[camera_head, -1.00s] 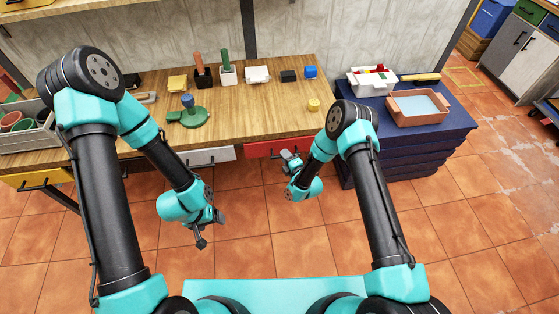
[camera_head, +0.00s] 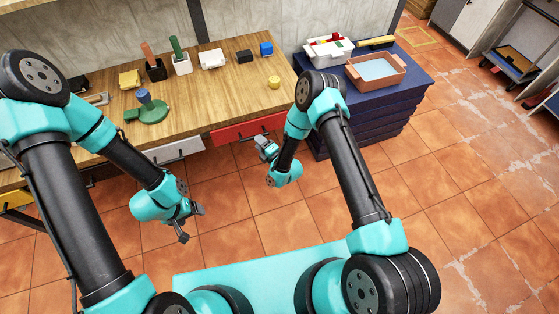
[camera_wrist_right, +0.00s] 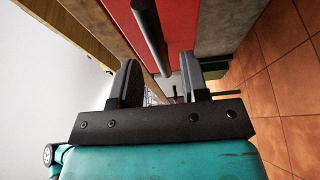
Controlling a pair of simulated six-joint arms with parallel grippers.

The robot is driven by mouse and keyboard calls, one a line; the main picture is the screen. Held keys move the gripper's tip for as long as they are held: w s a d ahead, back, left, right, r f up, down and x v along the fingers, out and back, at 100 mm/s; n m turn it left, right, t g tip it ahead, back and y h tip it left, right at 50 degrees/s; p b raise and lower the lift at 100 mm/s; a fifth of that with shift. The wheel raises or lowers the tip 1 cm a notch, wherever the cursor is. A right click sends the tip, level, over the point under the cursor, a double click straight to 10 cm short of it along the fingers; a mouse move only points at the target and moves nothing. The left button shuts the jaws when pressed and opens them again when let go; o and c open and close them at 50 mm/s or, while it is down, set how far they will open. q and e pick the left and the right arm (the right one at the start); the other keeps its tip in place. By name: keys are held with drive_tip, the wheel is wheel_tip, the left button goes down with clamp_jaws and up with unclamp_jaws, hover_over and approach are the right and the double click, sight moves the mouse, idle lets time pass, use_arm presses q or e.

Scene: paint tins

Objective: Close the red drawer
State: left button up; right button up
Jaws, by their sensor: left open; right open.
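The red drawer (camera_head: 232,132) is under the front edge of the wooden workbench, with a black bar handle. How far it stands out is hard to tell. My right gripper (camera_head: 262,146) is open, just in front of the drawer near its handle. In the right wrist view, the red front (camera_wrist_right: 183,28) and black handle (camera_wrist_right: 150,35) lie ahead of my open right fingers (camera_wrist_right: 160,75); the bar lines up with the gap between them. Contact cannot be made out. My left gripper (camera_head: 190,224) is open and empty, above the floor left of the red drawer.
A pale grey drawer (camera_head: 178,150) is left of the red one. A dark blue cabinet (camera_head: 375,112) stands at the right, bearing a white box (camera_head: 328,50) and a terracotta tray (camera_head: 365,82). Brushes and small blocks stand on the workbench (camera_head: 210,100).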

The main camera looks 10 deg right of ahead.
drive_tip(key=v, duration=1.3)
drive_tip(key=shift+s, duration=0.25)
drive_tip(key=shift+d, duration=0.15)
drive_tip(key=s+d+r+m+g+h, duration=0.2)
drive_tip(key=s+d+m+g, duration=0.2)
drive_tip(key=m, duration=0.9)
drive_tip(key=s+d+r+m+g+h, duration=0.2)
drive_tip(key=s+d+m+g, duration=0.3)
drive_tip(key=s+m+g, duration=0.5)
drive_tip(key=shift+s+d+r+m+g+h, duration=0.35)
drive_tip(key=shift+s+m+h, duration=0.4)
drive_tip(key=shift+m, duration=0.75)
